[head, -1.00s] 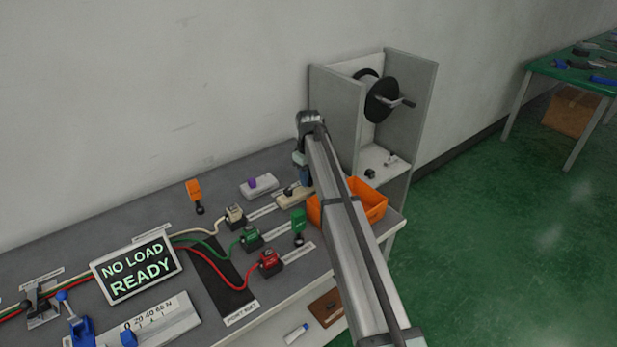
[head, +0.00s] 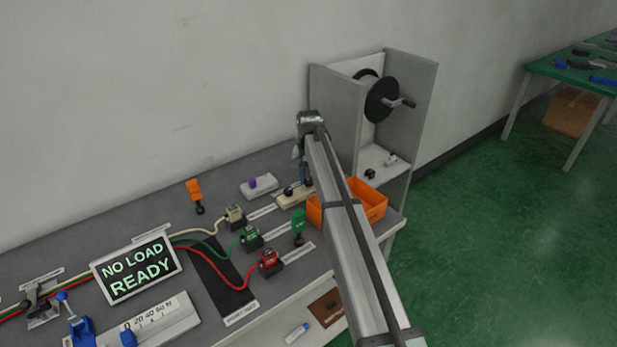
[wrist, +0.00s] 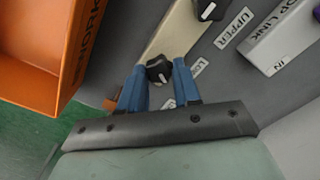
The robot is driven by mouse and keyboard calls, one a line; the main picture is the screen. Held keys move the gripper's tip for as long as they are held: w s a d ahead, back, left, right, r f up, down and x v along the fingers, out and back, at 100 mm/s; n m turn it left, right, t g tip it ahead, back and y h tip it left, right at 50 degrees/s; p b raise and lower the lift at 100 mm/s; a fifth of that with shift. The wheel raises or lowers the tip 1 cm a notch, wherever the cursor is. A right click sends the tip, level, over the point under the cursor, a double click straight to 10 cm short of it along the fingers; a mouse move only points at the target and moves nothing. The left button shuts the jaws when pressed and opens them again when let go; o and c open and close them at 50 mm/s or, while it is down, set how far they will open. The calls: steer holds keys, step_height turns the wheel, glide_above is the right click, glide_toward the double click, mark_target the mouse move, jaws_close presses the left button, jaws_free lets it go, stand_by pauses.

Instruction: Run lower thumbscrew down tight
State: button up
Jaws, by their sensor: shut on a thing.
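The lower thumbscrew (wrist: 157,70) is a black knob with a white mark, on a beige block (wrist: 178,34) in the wrist view. My gripper (wrist: 158,80) has its two blue fingers shut on this knob, one on each side. A label beside it is partly hidden and shows "LO". The upper thumbscrew (wrist: 208,9), a similar black knob, stands farther along the same block by the "UPPER" label. In the head view the beige block (head: 291,200) lies near the bench's right end, and my arm partly hides it.
An orange bin (wrist: 52,60) stands close on the left in the wrist view; it also shows in the head view (head: 372,198). A white block (wrist: 284,42) lies to the right. A grey cabinet with a reel (head: 382,100) stands behind. The display (head: 137,267) reads "NO LOAD READY".

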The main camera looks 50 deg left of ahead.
mark_target(309, 180)
steer(key=m, duration=1.2)
stand_by(0.6)
steer(key=o, duration=1.1)
steer(key=shift+c, duration=0.2)
steer(key=shift+r, duration=0.15)
step_height(309, 180, up, 14)
steer(key=shift+f, duration=0.2)
